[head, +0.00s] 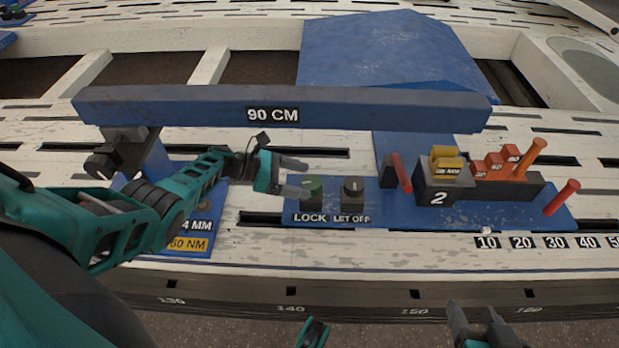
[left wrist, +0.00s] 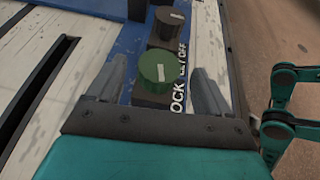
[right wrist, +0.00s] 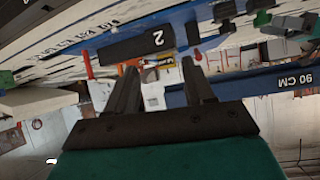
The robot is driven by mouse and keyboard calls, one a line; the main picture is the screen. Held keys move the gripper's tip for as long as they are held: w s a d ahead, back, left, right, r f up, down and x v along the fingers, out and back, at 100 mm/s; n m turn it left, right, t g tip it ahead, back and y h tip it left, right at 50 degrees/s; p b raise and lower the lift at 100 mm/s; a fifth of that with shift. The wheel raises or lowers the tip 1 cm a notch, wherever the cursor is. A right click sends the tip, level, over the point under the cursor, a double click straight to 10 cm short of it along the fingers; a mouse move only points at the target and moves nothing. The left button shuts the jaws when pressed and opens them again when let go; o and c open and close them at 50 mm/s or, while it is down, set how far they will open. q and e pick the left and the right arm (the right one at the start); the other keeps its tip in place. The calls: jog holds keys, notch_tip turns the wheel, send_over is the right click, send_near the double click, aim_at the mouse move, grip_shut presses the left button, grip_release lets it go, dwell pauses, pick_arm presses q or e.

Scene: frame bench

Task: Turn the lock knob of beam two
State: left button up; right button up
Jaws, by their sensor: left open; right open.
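The lock knob is a green round knob (head: 312,187) on a dark base above the white word LOCK, on the blue plate marked with a 2 block. In the left wrist view the green knob (left wrist: 155,67) sits between the spread fingers, with a pale mark on its top. My left gripper (head: 294,178) is open at the knob's left side, its fingers reaching toward it; I cannot tell if they touch it. My right gripper (head: 476,325) is open and empty at the front edge of the bench, well away from the knob. It also shows in the right wrist view (right wrist: 166,88).
A black LET OFF knob (head: 353,190) stands just right of the green knob. The blue 90 CM beam (head: 200,108) spans behind. A red lever (head: 402,172), the black 2 block (head: 440,190) and orange pegs stand further right. The bench front strip (head: 380,258) is clear.

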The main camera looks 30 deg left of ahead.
pick_arm(q)
jog(key=s+a+b, duration=0.1)
jog(key=s+a, duration=0.6)
jog(key=a, duration=0.4)
jog(key=shift+a+r, duration=0.25)
jog(key=shift+w, duration=0.1)
